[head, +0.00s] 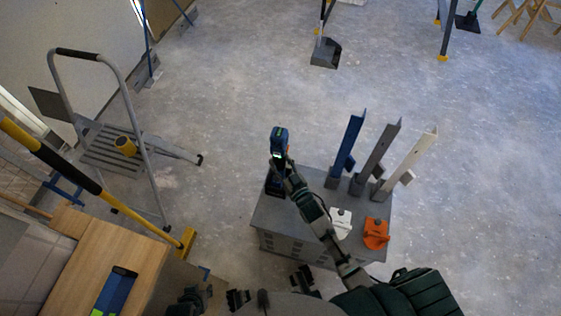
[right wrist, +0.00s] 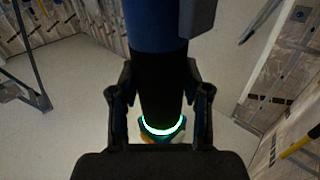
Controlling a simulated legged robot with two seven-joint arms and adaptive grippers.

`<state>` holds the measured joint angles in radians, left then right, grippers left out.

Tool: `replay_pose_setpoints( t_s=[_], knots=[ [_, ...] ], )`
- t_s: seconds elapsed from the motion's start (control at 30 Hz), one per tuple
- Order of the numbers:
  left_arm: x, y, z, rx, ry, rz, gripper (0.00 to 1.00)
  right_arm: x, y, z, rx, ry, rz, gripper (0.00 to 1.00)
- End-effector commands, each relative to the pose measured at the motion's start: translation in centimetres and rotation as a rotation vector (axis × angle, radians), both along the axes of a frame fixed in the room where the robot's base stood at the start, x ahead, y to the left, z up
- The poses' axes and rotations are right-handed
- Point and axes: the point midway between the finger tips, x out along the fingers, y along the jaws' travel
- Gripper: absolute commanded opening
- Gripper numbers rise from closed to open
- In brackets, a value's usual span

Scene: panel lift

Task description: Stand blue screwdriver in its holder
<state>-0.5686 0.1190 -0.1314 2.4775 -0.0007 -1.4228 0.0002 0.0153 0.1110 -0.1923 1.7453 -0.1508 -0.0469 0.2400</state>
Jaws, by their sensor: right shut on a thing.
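The blue screwdriver (head: 279,136), a blue and black power tool, stands above the back left corner of the grey cabinet. My right gripper (head: 281,162) is shut on it. In the right wrist view the fingers (right wrist: 160,108) close on both sides of the black grip of the screwdriver (right wrist: 157,25), and a glowing ring shows at its lower end. A dark holder (head: 273,186) shows just below it on the cabinet; the arm partly hides it, and I cannot tell whether they touch. My left gripper (head: 238,299) is low at the bottom edge, its jaws unclear.
The grey cabinet (head: 285,215) also bears blue, grey and white upright posts (head: 375,155) and white (head: 340,222) and orange (head: 376,233) pieces. A step ladder (head: 105,145), yellow-black pole and wooden table (head: 75,222) are left.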

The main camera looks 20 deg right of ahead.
Motion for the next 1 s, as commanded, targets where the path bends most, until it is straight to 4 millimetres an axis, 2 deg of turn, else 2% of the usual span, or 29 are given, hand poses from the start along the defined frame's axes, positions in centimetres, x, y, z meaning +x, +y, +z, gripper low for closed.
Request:
replay_pose_setpoints(
  t_s=[0.13,0.17,0.27,0.5,0.6,1.0],
  knots=[
    [0.01,0.0,0.02,0.0,0.0,0.0,0.4,0.08,0.02,0.29,0.001,-0.007,0.0,0.0],
    [0.01,0.0,0.02,0.0,0.0,0.0,0.4,0.08,0.02,0.28,0.001,-0.006,0.0,0.52],
    [0.01,0.0,0.02,0.0,0.0,0.0,0.4,0.07,0.01,0.21,0.001,-0.005,0.0,0.76],
    [0.02,0.0,0.0,0.0,0.0,0.0,0.4,0.04,0.01,0.04,0.0,-0.001,0.0,0.76],
    [0.03,0.0,-0.01,0.0,0.0,0.0,0.4,-0.03,-0.02,-0.29,-0.001,0.007,0.0,1.0],
    [0.02,0.0,-0.02,0.0,0.0,0.0,0.4,0.01,-0.01,-0.1,-0.001,0.003,0.0,1.0]
  ],
)
